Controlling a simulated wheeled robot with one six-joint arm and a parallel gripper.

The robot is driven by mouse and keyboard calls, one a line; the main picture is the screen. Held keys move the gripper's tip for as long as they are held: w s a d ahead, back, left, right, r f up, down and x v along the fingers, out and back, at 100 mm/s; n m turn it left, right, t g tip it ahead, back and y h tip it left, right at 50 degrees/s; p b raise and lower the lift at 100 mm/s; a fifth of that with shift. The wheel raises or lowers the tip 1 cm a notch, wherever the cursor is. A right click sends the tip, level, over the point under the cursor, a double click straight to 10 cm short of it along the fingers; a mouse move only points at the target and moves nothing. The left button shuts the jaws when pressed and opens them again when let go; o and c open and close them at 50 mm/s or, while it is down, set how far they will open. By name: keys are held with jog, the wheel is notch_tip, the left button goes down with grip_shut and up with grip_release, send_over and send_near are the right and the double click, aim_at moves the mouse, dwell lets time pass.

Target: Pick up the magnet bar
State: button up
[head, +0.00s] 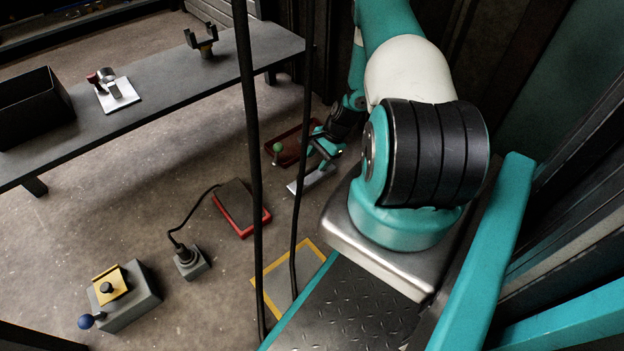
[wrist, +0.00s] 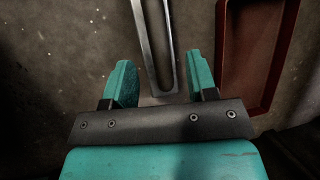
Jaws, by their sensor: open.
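A silver-grey metal bar with a long slot, which looks like the magnet bar (wrist: 141,31), shows in the wrist view. It runs from the top edge down into the gap between my fingers. In the head view a pale flat piece (head: 312,181) beside my gripper seems to be the same bar, partly hidden by my arm. My gripper (wrist: 162,75) is open, its two teal fingers on either side of the bar's near end in the picture. I see no contact. My gripper (head: 326,153) is low near the floor in the head view.
A dark red tray (wrist: 223,75) lies right of the bar; the head view shows it too (head: 286,158), with a green ball (head: 277,147) near it.

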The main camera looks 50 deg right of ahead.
aim_at(313, 166)
jog(key=b+x, duration=0.2)
jog(key=x, duration=0.3)
jog(key=shift+r, duration=0.1)
grip_shut()
jog(key=shift+r, duration=0.1)
notch_tip(313, 166, up, 20)
jog(key=p, duration=1.1)
